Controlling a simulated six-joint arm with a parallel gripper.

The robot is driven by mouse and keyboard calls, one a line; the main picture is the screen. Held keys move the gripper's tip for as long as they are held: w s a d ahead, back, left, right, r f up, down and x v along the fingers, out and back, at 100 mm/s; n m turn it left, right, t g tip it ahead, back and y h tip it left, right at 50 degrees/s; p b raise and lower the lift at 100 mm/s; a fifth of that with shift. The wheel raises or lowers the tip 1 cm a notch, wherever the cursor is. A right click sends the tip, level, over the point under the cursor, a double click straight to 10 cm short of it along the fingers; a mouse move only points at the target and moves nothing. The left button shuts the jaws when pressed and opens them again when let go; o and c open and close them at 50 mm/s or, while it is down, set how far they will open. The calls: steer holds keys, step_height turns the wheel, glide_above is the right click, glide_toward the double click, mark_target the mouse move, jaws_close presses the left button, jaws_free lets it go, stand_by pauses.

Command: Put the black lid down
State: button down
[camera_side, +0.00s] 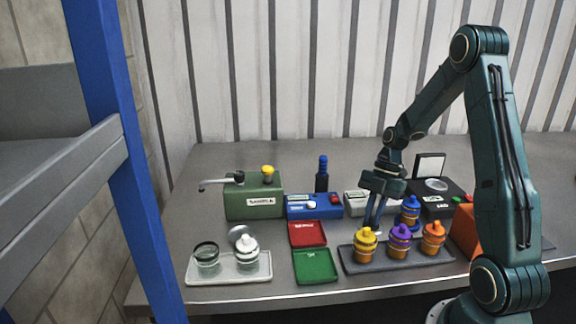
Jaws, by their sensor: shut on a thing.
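My gripper (374,215) points down just behind the dark tray, above the bench, right of the red tray. Its fingers are close together and shut on the black lid, which is too small and dark to make out clearly at the fingertips. I cannot tell whether the lid touches the bench. A jar with a black rim (206,257) stands on the pale tray (228,282) at the left and seems to have no lid on it. A white-topped jar (246,254) stands beside it, with a grey round disc (238,233) behind.
Jars with yellow (365,246), purple (399,243) and orange (433,238) tops fill the dark tray (390,268). A blue-topped jar (410,212) is close right of my gripper. Red (307,235) and green (315,266) trays lie empty. A blue box (315,207) and green box (254,200) stand behind.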

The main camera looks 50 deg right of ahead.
steer(key=shift+f, duration=0.15)
steer(key=c, duration=1.5)
jaws_free()
steer(key=shift+o, duration=0.2)
steer(key=v, duration=1.2)
